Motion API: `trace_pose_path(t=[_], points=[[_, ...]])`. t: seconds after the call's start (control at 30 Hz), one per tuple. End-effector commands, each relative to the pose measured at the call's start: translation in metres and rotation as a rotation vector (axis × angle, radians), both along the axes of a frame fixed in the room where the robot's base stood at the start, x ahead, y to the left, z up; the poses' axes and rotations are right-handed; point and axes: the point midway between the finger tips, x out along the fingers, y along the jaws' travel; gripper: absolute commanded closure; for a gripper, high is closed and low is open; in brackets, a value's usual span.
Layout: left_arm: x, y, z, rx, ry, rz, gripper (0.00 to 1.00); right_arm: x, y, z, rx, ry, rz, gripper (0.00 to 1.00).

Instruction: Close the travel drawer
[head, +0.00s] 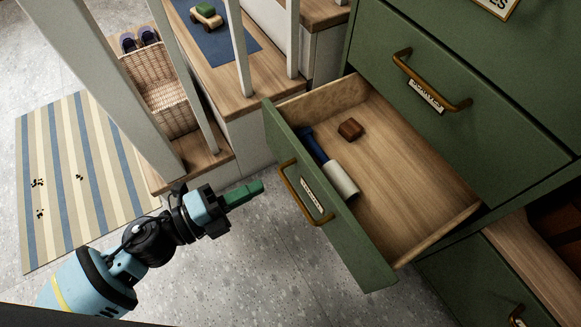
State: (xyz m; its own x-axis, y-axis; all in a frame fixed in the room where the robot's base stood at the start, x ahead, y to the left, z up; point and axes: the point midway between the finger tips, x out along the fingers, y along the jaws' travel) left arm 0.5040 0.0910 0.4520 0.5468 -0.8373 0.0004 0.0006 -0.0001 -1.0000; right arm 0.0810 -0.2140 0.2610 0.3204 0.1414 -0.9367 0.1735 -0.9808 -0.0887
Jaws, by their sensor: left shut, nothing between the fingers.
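A green drawer (350,235) with a wooden inside stands pulled out from the green cabinet (530,70). Its front carries a brass handle (303,196) and a small label too small to read surely, so I cannot tell from it whether this is the travel drawer. Inside lie a blue and cream cylindrical object (340,180) and a small brown block (350,129). My left gripper (258,187) is shut and empty, with its green fingers just left of the drawer front and apart from the handle. My right gripper is not in view.
A closed drawer with a brass handle (428,84) is above. A lower drawer (480,285) also stands open at bottom right. Wooden steps with white posts (237,45), a wicker basket (160,90) and a striped rug (75,170) are left. Grey floor (260,270) is clear below.

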Motion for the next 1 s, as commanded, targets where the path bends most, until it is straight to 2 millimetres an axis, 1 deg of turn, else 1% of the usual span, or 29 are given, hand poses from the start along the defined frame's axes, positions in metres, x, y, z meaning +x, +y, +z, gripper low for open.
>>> trace_pose_path(t=[0.03,0.3,0.5,0.7,1.0], points=[[0.006,-0.008,0.0,-0.001,-0.003,-0.001,1.0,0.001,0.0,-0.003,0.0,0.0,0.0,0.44],[0.029,-0.044,0.0,0.0,-0.004,-0.001,1.0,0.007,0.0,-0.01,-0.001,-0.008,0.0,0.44],[0.042,-0.064,0.0,-0.001,-0.002,0.0,1.0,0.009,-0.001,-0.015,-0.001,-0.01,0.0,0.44],[0.048,-0.073,0.0,0.0,0.0,0.0,1.0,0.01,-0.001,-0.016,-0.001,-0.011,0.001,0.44],[0.049,-0.074,0.0,-0.001,0.001,0.001,1.0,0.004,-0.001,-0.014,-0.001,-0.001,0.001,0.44]])
